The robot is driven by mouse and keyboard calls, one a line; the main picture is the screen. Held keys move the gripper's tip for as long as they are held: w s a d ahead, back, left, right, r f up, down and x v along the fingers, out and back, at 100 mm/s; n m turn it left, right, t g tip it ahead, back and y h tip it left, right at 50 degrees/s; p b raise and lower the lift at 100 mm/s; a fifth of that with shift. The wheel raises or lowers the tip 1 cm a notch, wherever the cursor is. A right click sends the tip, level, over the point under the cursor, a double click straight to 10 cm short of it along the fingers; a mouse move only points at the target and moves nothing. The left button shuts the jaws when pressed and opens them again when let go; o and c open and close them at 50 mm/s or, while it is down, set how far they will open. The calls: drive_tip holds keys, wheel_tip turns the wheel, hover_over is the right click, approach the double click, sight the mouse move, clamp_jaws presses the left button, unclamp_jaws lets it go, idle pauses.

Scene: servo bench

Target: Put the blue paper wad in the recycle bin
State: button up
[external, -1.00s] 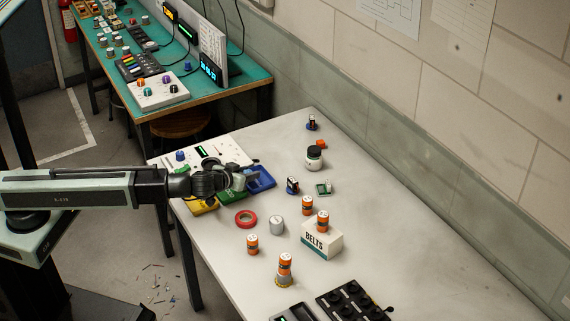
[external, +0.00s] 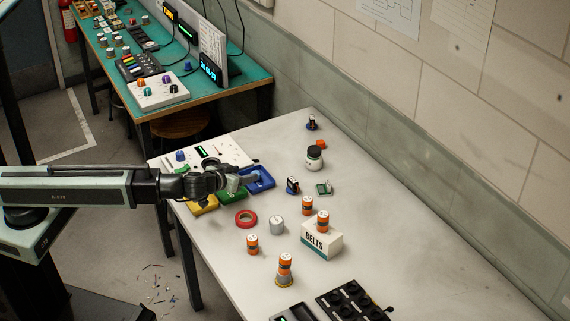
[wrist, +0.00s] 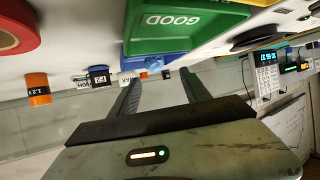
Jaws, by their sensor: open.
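No bin marked for recycling shows either. A blue tray (external: 264,183) stands on the near bench beside a green tray (external: 232,196). The green tray (wrist: 222,22) fills the top of the wrist view and bears the word GOOD. My gripper (external: 246,181) is above these trays, with its fingers by the blue one.
A yellow tray (external: 204,205) and a white panel (external: 232,151) flank the trays.

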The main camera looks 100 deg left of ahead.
drive_tip(key=p+v, duration=0.3)
drive_tip(key=v, duration=0.5)
drive_tip(key=shift+s+d+r, duration=0.15)
drive_tip(key=shift+d, duration=0.1)
